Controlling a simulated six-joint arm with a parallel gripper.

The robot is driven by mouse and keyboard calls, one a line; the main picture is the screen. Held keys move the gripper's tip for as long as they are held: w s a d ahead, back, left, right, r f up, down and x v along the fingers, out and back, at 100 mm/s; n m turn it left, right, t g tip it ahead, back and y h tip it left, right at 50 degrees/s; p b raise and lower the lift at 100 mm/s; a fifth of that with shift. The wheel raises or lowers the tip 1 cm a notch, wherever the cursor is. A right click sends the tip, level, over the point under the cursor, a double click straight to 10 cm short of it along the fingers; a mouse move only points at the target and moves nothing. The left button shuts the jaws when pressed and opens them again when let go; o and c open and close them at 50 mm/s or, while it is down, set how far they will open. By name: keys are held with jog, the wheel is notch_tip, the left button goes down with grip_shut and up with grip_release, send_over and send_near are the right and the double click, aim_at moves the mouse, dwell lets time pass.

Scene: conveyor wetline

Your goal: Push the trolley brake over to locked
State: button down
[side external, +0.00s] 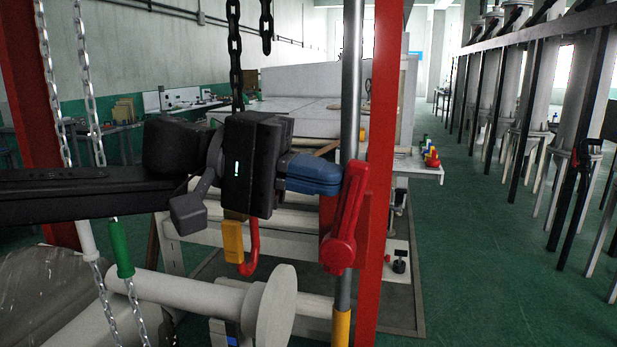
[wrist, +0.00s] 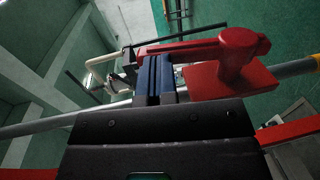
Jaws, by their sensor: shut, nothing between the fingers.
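The trolley brake is a red lever (side external: 347,220) on the red upright post in the side view. Its thick round hub is at the bottom and its arm points up, leaning slightly right. My gripper (side external: 336,175) is shut, with blue fingers pointing right. The fingertips are at the lever's upper end, on its left side; I cannot tell whether they touch it. In the wrist view the red lever (wrist: 190,47) runs across just beyond the blue fingertips (wrist: 156,60), with its hub and mounting plate at right. No locked mark is visible.
A grey vertical pole (side external: 351,90) runs behind the lever beside the red post (side external: 382,130). Chains (side external: 90,85) hang at left, and a black chain (side external: 235,50) hangs above my gripper. A red hook (side external: 250,250) hangs below it. A white roller (side external: 275,310) lies lower down.

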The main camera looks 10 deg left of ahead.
aim_at(349, 248)
jog(key=shift+d+r, duration=0.1)
jog(key=shift+d, duration=1.55)
jog(key=shift+d+f, duration=0.2)
jog(key=shift+d, duration=0.45)
jog(key=shift+d+f, duration=0.2)
jog(key=shift+d, duration=0.4)
